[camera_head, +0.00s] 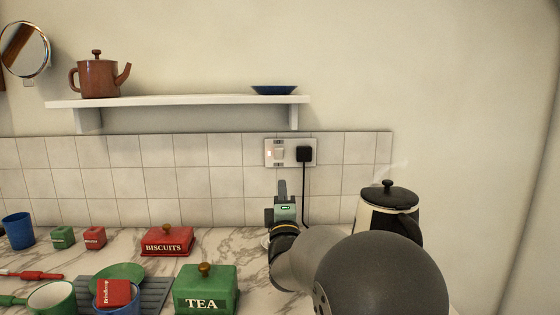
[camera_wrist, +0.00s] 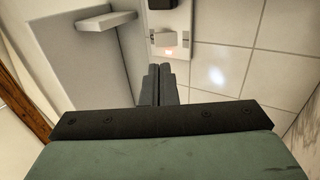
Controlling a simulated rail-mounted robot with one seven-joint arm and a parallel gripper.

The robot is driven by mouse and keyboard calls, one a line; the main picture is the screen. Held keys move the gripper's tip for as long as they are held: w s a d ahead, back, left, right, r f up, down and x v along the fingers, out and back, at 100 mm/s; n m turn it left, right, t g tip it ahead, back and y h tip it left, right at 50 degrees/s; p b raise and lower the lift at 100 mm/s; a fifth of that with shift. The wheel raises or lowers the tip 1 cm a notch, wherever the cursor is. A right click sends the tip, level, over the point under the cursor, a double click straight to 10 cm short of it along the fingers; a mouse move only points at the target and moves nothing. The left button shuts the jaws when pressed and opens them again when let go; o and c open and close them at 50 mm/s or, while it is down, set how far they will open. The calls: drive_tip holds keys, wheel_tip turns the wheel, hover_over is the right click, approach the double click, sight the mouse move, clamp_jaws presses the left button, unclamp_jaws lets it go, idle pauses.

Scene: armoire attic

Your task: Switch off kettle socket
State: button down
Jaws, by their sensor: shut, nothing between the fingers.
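The kettle socket is a pale plate (camera_head: 267,145) on the tiled wall, below the shelf. Its white rocker switch (camera_head: 279,153) has a small orange-red glow beside it. The switch also shows in the wrist view (camera_wrist: 167,39) with the glow. A black plug (camera_head: 304,154) sits in the right side of the plate, its cord hanging down. The kettle (camera_head: 366,218), white with a black lid, stands at the right with faint steam above it. My gripper (camera_head: 282,183) is shut and empty, below the switch; its fingertips (camera_wrist: 160,67) look apart from the plate.
A white shelf (camera_head: 180,101) holding a brown teapot (camera_head: 98,79) and a blue dish (camera_head: 274,90) is above. Red biscuits tin (camera_head: 168,246), green tea tin (camera_head: 206,287) and cups stand on the marble counter (camera_head: 225,245) left of my arm. The wall around the socket is clear.

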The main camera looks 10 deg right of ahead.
sight(279, 152)
drive_tip(key=p+x, duration=0.1)
drive_tip(key=x, duration=1)
